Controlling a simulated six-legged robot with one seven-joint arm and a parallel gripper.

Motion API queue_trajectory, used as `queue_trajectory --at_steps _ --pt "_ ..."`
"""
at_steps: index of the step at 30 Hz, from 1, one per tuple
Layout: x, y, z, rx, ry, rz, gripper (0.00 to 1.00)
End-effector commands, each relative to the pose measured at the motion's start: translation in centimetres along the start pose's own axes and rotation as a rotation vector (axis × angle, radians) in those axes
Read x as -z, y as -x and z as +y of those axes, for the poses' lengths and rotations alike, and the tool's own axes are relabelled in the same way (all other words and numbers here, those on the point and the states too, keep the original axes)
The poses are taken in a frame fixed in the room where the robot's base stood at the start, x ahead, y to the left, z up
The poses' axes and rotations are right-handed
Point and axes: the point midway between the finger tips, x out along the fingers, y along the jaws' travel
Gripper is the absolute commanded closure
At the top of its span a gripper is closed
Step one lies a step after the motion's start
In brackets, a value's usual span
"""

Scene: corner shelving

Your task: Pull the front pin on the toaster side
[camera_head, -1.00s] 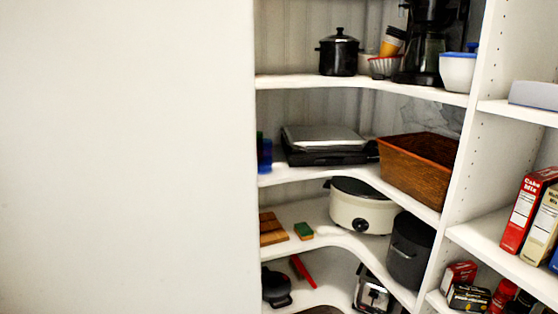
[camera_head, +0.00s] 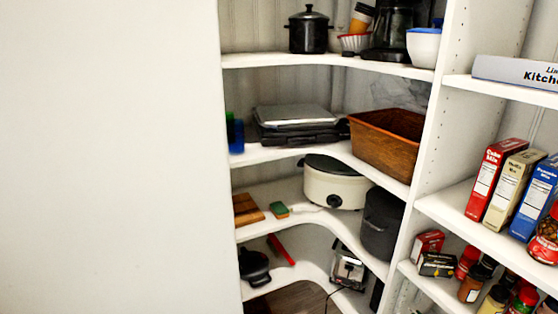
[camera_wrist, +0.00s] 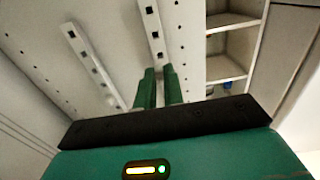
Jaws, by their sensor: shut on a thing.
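The chrome toaster (camera_head: 348,268) stands on a low shelf of the corner unit in the head view. I cannot make out a pin near it. In the wrist view the green fingers of my gripper (camera_wrist: 159,74) are close together, with a small thing between them that is too hidden to identify. Their tips are at the lower end of a pale strip with dark square holes (camera_wrist: 152,28). My gripper does not show in the head view.
A second holed strip (camera_wrist: 92,62) runs to the left in the wrist view, with shelf compartments (camera_wrist: 228,45) to the right. In the head view, a dark pot (camera_head: 382,224) stands above the toaster. A white wall (camera_head: 110,150) fills the left.

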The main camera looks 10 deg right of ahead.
Motion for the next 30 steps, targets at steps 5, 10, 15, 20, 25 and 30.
queue_trajectory --at_steps 5,10,15,20,25,30 --pt "0.0 0.7 0.0 -0.001 0.000 0.000 1.00" --pt "0.0 1.3 0.0 -0.001 0.000 0.000 1.00" --pt "0.0 1.7 0.0 -0.001 -0.001 0.000 1.00" --pt "0.0 1.7 0.0 0.000 -0.001 0.000 1.00" --pt "0.0 1.7 0.0 -0.001 0.000 0.000 1.00" --pt "0.0 1.7 0.0 -0.001 0.000 0.000 1.00"
